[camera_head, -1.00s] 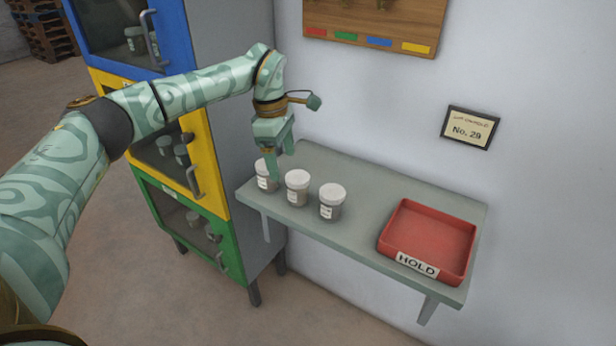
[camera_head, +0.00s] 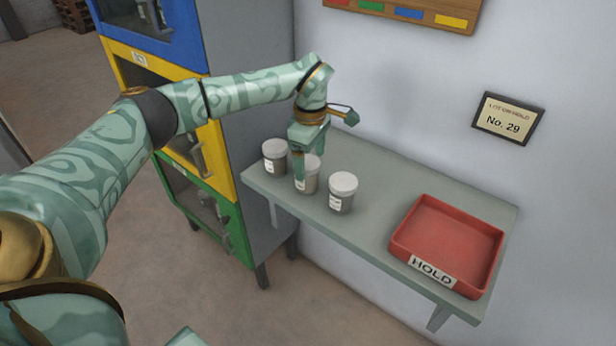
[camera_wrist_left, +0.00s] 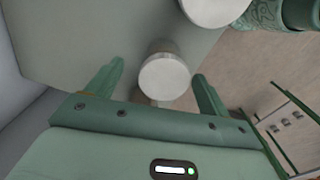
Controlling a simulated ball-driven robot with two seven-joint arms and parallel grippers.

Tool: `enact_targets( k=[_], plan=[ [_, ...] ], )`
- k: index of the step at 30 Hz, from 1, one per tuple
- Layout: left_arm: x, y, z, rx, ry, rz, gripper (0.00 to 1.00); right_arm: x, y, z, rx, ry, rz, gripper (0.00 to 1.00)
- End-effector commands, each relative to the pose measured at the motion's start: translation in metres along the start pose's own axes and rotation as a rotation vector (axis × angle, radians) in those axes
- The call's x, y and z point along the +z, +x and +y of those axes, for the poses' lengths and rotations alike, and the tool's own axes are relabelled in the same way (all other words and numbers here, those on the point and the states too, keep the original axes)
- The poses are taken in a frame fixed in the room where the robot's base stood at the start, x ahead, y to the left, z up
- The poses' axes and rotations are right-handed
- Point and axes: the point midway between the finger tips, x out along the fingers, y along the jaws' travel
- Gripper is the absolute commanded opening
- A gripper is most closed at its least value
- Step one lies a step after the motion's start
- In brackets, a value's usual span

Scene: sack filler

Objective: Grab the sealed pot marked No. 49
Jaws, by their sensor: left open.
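Three grey pots with white lids and small white labels stand in a row on the wall shelf: a left pot (camera_head: 274,158), a middle pot (camera_head: 313,177) and a right pot (camera_head: 341,195). The labels are too small to read, so I cannot tell which is No. 49. My left gripper (camera_head: 307,163) points down over the middle pot, with one finger in front of it. In the left wrist view a white lid (camera_wrist_left: 165,77) lies between the spread fingers of the left gripper (camera_wrist_left: 159,72), which is open and holds nothing.
A red tray (camera_head: 447,245) marked HOLD is on the shelf (camera_head: 381,175) at the right. A framed sign (camera_head: 508,120) on the wall reads No. 29. A stacked blue, yellow and green cabinet (camera_head: 262,130) stands left of the shelf. Bare shelf separates pots and tray.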

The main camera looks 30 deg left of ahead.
Motion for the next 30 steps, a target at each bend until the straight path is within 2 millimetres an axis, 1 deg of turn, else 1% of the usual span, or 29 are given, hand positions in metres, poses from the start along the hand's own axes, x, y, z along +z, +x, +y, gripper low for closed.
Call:
enact_targets(
  k=[6, 9, 12, 17, 18, 20, 21, 23, 30],
  plan=[
    [-0.007, 0.037, -0.007, -0.005, -0.002, 0.000, 0.81, 0.004, 0.012, -0.001, -0.002, 0.000, -0.008, 0.36],
    [-0.006, 0.048, -0.006, -0.003, -0.001, 0.001, 0.81, 0.005, 0.015, -0.001, -0.003, 0.000, -0.010, 0.36],
    [-0.006, 0.051, -0.006, -0.002, -0.001, 0.000, 0.81, 0.005, 0.015, -0.001, -0.003, 0.001, -0.010, 0.36],
    [-0.006, 0.050, -0.006, -0.001, -0.001, 0.000, 0.81, 0.005, 0.014, 0.000, -0.002, 0.001, -0.011, 0.36],
    [-0.006, 0.050, -0.006, -0.001, -0.001, 0.000, 0.75, 0.006, 0.014, 0.000, -0.002, 0.001, -0.011, 0.36],
    [-0.006, 0.050, -0.006, -0.001, -0.001, 0.000, 0.58, 0.006, 0.014, 0.000, -0.001, 0.000, -0.012, 0.36],
    [-0.006, 0.050, -0.006, -0.001, -0.001, 0.000, 0.47, 0.006, 0.014, 0.000, -0.001, 0.000, -0.012, 0.36],
    [-0.006, 0.050, -0.006, -0.001, -0.001, 0.000, 0.31, 0.007, 0.014, 0.000, -0.001, 0.000, -0.013, 0.36],
    [-0.006, 0.050, -0.006, -0.001, -0.001, 0.000, 0.31, 0.007, 0.014, 0.000, -0.001, 0.001, -0.013, 0.36]
  ],
)
